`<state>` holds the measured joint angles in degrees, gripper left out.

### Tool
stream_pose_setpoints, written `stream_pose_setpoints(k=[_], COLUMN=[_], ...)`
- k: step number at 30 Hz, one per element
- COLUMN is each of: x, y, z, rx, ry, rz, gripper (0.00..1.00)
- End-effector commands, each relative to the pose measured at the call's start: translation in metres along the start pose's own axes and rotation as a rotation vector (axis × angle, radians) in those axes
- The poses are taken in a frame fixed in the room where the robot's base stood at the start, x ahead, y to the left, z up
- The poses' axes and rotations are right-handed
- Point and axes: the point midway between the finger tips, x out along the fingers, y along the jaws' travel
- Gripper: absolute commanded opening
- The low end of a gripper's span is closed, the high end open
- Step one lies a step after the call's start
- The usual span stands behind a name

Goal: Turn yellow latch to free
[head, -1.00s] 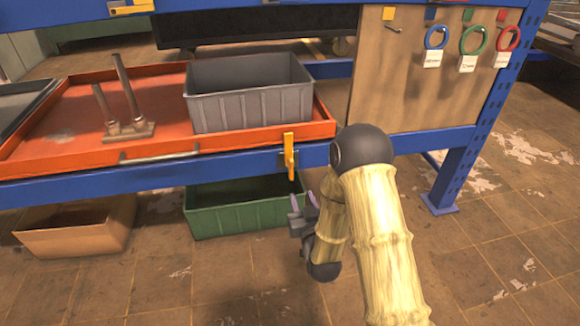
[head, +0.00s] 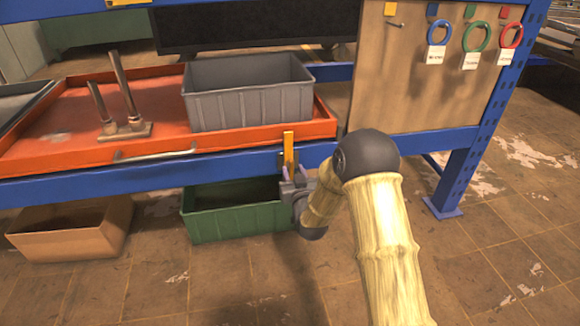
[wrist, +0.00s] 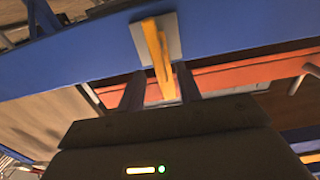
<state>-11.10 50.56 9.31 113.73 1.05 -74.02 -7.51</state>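The yellow latch (head: 288,147) stands upright on the front blue beam, its upper end in front of the orange tray's rim. In the wrist view the latch (wrist: 157,55) sits on a small grey plate (wrist: 172,32). My gripper (head: 288,174) is at the lower part of the latch in the head view and hides that part. In the wrist view my gripper (wrist: 160,88) is open, with one dark finger on each side of the latch's free end. Gaps show between the fingers and the latch; I cannot tell whether either touches it.
The orange tray (head: 60,160) holds a grey bin (head: 250,107) and a stand with two metal posts (head: 125,132). A green bin (head: 235,220) and a cardboard box (head: 75,235) are below the blue beam (head: 230,163). A board with coloured rings (head: 437,32) is at right.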

Motion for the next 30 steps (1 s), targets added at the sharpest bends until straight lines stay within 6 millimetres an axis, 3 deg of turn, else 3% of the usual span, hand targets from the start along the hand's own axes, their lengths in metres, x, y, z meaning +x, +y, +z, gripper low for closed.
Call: stream_pose_setpoints(k=[9, 22, 27, 30], x=[0.046, 0.056, 0.056, 0.056], y=[0.000, 0.000, 0.000, 0.000], z=[0.002, 0.000, 0.000, 0.000], rx=[0.000, 0.001, 0.001, 0.001], ry=[0.003, 0.000, 0.000, 0.000], rz=[0.000, 0.000, 0.000, 0.000], gripper=[0.35, 0.35, 0.01, 0.00])
